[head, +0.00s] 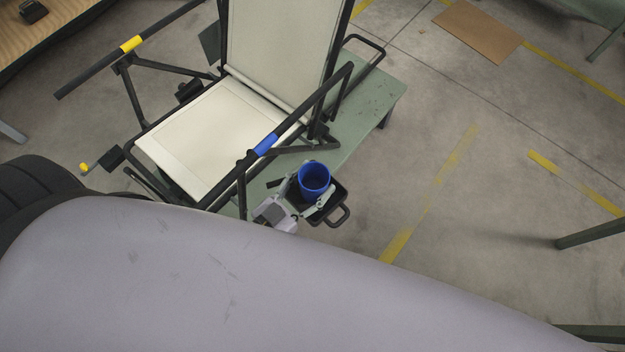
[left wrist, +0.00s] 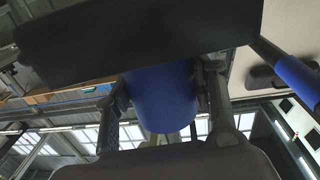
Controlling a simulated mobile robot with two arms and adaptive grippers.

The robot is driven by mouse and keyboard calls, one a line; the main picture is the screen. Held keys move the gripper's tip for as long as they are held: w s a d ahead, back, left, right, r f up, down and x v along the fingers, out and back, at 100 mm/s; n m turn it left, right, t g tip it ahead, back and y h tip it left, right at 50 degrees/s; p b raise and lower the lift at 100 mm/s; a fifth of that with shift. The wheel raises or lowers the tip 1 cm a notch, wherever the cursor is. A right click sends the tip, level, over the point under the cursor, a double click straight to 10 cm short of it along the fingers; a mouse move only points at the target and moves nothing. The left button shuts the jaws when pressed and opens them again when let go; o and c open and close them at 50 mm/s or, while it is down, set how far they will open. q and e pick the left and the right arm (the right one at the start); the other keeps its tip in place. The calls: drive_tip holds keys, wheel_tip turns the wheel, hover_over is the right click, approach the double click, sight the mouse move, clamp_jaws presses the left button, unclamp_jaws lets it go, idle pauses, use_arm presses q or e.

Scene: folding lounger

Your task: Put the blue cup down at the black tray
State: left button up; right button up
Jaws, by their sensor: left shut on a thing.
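The blue cup (head: 314,179) is upright, its open rim facing up. My left gripper (head: 309,195) is shut on it, with a finger on either side. In the left wrist view the cup (left wrist: 163,98) shows between the two fingers (left wrist: 165,105). The black tray (head: 341,194), with a loop handle, lies on the green table's near corner. The cup is over the tray in the head view and hides part of it. A dark slab seen by the wrist camera overlaps the cup's end; I cannot tell whether they touch. My right gripper is not in view.
Open concrete floor lies to the right.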

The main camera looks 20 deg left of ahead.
use_arm(q)
drive_tip(key=shift+f+b, duration=0.6)
drive_tip(key=shift+f, duration=0.4)
drive_tip(key=o, duration=1.2)
drive_tip(key=v, duration=1.2)
